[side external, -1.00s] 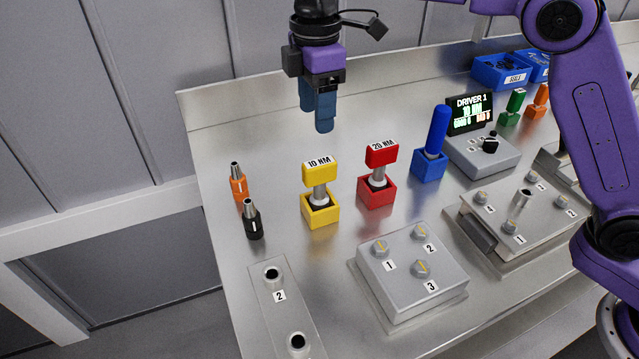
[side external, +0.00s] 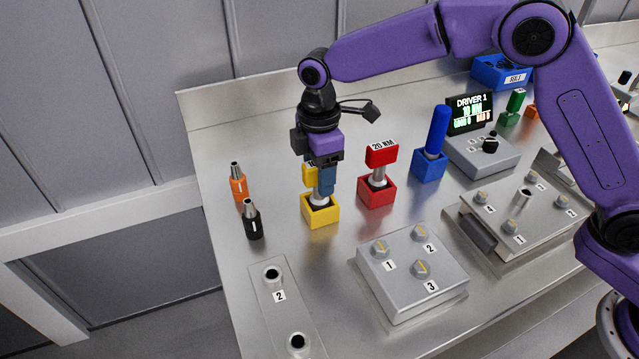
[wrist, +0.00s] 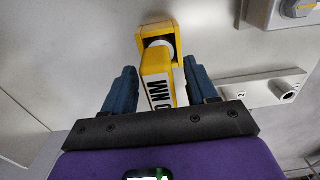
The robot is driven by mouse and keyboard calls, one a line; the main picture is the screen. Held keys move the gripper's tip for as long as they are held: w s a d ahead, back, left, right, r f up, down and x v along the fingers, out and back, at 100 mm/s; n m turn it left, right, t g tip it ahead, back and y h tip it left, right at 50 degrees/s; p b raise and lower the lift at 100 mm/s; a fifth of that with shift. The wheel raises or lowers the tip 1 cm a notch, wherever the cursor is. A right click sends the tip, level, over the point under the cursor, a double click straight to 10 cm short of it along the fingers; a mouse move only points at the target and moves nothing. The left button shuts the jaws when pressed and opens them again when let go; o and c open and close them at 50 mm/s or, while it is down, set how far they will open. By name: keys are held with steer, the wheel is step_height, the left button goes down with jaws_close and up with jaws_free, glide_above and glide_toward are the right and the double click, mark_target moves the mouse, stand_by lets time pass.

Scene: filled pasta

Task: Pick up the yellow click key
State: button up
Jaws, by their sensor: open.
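The yellow click key, marked 10 NM, stands upright in its yellow square holder (side external: 320,211). In the side view my gripper (side external: 326,188) has come down over it and hides most of its yellow head (side external: 309,174). In the wrist view the yellow head (wrist: 155,66) lies between my two blue fingers (wrist: 163,88), with a gap on its left and the right finger close to it. Whether the right finger touches it I cannot tell. My gripper is open. The yellow holder (wrist: 172,22) shows beyond the head.
A red 20 NM key (side external: 381,155) in its red holder stands just right. An orange bit (side external: 238,183) and a black bit (side external: 252,220) stand left. A grey block with numbered bolts (side external: 411,280) is in front. A blue handle (side external: 437,130) stands farther right.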

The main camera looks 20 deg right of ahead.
steer(key=shift+f, duration=1.5)
jaws_close()
steer(key=shift+r, duration=5.1)
steer(key=shift+s, duration=0.1)
